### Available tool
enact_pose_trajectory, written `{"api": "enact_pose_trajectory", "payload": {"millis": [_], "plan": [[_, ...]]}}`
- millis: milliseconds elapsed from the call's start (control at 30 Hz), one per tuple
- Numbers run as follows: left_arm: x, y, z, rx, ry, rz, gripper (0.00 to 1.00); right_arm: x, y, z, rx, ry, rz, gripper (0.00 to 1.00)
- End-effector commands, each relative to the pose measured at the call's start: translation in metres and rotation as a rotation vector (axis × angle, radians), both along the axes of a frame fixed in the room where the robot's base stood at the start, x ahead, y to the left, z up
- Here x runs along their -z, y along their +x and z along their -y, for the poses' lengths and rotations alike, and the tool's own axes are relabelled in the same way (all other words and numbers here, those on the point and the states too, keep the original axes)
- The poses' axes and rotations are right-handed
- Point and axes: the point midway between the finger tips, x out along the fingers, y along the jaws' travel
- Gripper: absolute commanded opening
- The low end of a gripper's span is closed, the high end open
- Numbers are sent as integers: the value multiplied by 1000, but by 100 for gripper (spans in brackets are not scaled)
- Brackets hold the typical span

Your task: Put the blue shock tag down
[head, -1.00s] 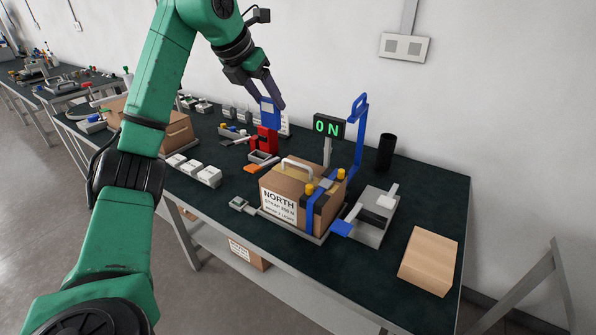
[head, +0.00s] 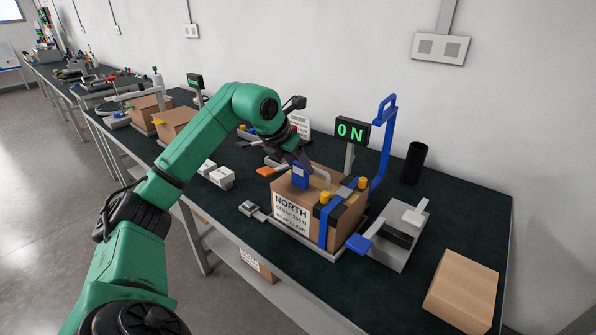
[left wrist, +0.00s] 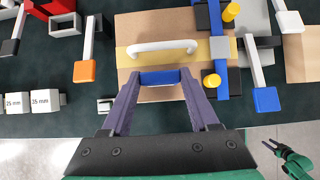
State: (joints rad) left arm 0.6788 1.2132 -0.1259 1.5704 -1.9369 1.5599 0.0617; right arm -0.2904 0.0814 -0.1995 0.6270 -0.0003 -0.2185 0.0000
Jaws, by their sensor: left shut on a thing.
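The blue shock tag (head: 300,176) is held between the fingertips of my left gripper (head: 300,163), which is shut on it. In the left wrist view the tag shows edge-on as a blue strip (left wrist: 160,77) between the two purple fingers. It is over the near side of the cardboard box (head: 290,212) labelled NORTH, close to the box's white handle (left wrist: 162,47). I cannot tell whether the tag touches the box top. A green arm with a small dark gripper, apparently my right gripper (left wrist: 273,147), shows at the lower right of the wrist view; its opening is unclear.
A blue strap (head: 325,228) with yellow knobs (head: 363,183) crosses the box. A lit ON sign (head: 352,131), a tall blue post (head: 384,145) and a black cylinder (head: 414,163) stand behind. A plain carton (head: 461,290) lies at right; bare table lies around it.

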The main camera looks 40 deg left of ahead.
Motion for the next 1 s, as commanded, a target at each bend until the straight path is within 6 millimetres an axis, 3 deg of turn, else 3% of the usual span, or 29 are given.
{"api": "enact_pose_trajectory", "payload": {"millis": [33,200,233,300,667,767,1000], "plan": [[8,-1,0,-1,1,-2,9,3,-1,0,0,0,-2,50],[7,0,0,-1,-1,1,9,2,-9,1,1,-1,-13,50],[7,0,0,-1,-1,1,65,3,-9,1,1,-1,-15,50],[7,0,0,-1,-1,0,91,3,-11,1,1,-2,-17,50],[3,-2,-1,-1,1,1,91,3,-11,1,1,-2,-19,50],[-9,-9,-1,-2,3,5,91,5,-12,1,1,-1,-19,50],[-66,-44,0,-2,2,6,91,3,-12,0,0,0,-19,50]]}}
